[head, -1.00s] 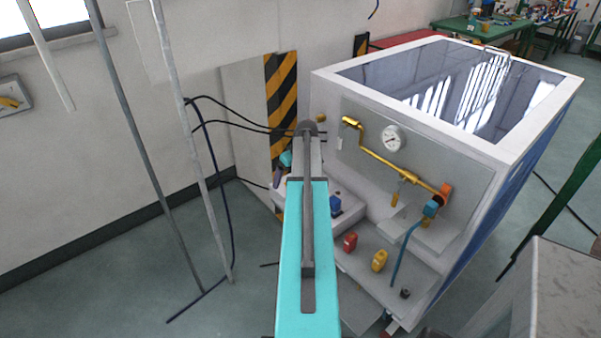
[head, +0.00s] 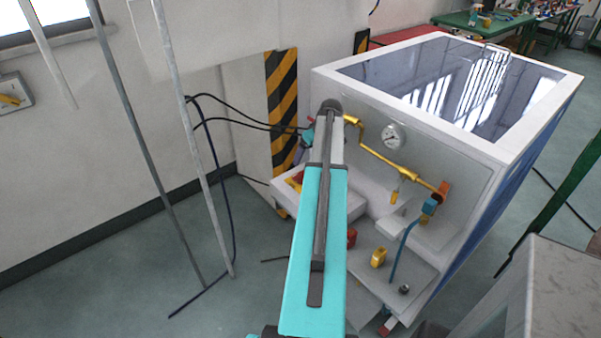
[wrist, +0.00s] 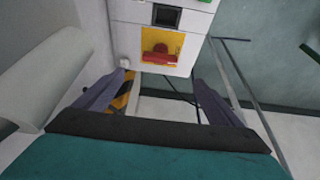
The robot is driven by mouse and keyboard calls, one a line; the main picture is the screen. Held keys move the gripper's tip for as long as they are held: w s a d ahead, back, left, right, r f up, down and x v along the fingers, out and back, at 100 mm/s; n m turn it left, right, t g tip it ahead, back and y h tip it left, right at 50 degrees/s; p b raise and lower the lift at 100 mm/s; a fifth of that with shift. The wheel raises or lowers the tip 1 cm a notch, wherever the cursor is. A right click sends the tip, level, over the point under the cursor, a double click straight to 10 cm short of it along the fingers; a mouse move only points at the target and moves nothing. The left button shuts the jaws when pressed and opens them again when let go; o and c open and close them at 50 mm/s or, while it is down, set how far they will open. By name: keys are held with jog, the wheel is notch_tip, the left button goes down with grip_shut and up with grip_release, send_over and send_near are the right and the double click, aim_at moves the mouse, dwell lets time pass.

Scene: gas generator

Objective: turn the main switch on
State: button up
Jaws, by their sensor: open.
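The main switch is a red handle (wrist: 160,57) on a yellow plate (wrist: 150,36), set in a white panel (wrist: 122,12) in the upper middle of the wrist view. The handle lies crosswise in that view. My gripper (wrist: 158,74) is open, one finger low on each side of the handle, with nothing between them. The handle appears ahead of the fingertips and apart from them; the exact distance cannot be told. In the head view my arm covers most of the gripper. A red and yellow patch (head: 297,179), seemingly the switch, shows just left of the arm.
The white generator cabinet (head: 330,82) has a gold pipe (head: 378,155), a gauge (head: 393,136) and a yellow knob (head: 379,257). Dark cables (head: 232,123) hang by a striped post (head: 282,95). Thin poles (head: 185,120) stand left.

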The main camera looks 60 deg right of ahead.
aim_at(301, 172)
jog(key=shift+p+x, duration=1.85)
jog(key=shift+x, duration=4.7)
jog(key=shift+s, duration=0.1)
